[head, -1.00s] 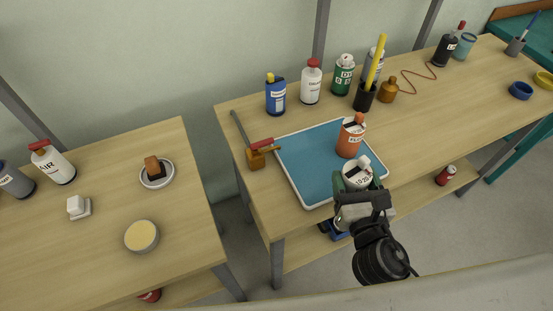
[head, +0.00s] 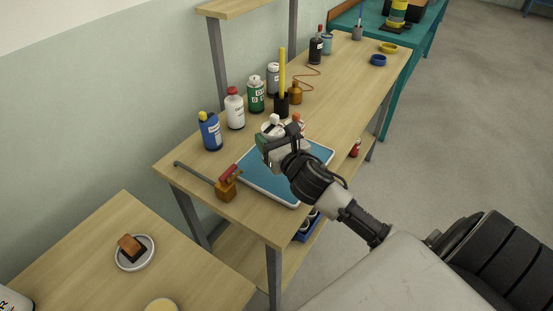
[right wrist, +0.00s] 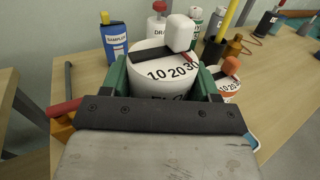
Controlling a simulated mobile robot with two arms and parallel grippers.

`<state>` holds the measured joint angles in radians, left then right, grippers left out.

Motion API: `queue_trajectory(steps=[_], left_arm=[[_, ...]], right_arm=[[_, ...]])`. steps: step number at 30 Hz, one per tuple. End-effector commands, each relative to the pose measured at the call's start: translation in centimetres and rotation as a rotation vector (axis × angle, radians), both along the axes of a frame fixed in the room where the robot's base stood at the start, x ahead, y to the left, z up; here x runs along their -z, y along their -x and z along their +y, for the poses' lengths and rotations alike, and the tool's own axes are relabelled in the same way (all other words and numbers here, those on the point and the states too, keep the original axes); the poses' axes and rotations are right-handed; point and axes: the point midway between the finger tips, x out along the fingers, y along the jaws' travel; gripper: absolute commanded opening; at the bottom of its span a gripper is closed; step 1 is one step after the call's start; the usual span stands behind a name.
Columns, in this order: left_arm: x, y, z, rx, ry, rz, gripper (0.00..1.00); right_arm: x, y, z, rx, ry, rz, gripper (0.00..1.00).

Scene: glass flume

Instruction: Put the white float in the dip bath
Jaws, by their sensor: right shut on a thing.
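My right gripper (head: 272,137) is shut on the white float (right wrist: 165,72), a white can-like body with a "10 20 30" scale and a white knob on top. In the head view the wrist and fingers hide much of the white float (head: 272,124). It appears held above the blue tray (head: 262,178) with a white rim. A similar orange float (right wrist: 230,82) stands just beyond it, mostly hidden in the head view. I cannot pick out a dip bath for certain. My left gripper is not in view.
A blue bottle (head: 210,131), a white bottle (head: 235,110) and a green can (head: 256,96) line the back of the bench.

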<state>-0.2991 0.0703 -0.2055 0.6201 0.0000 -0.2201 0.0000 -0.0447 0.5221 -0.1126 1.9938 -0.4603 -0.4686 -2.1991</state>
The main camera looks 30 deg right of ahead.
Motion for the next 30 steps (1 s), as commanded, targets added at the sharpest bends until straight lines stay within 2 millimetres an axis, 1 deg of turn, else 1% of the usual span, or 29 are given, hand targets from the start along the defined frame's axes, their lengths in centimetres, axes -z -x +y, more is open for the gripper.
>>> queue_trajectory(steps=[1, 7, 12, 15, 22, 25, 26, 30], left_arm=[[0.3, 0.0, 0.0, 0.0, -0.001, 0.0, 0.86], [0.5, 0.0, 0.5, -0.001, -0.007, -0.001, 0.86], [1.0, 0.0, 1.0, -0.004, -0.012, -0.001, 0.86], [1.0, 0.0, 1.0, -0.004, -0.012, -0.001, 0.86], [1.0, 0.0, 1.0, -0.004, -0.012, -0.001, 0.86], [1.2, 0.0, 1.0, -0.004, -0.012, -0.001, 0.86], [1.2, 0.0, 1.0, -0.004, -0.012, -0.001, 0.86], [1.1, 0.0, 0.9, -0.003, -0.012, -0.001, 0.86]], right_arm=[[1.0, 0.0, 0.0, 0.002, -0.003, 0.001, 0.33], [2.9, 0.0, 0.1, 0.001, -0.001, 0.0, 0.33], [5.4, 0.0, 0.1, 0.001, -0.002, 0.001, 0.33], [6.0, 0.0, 0.1, 0.0, 0.0, -0.002, 0.33], [6.0, 0.1, 0.1, -0.002, 0.002, -0.003, 0.33], [6.3, 0.1, 0.1, -0.001, 0.003, -0.002, 0.33], [6.3, 0.1, 0.1, -0.001, 0.003, -0.001, 0.63], [6.3, 0.1, 0.1, -0.001, 0.002, -0.001, 0.85]])
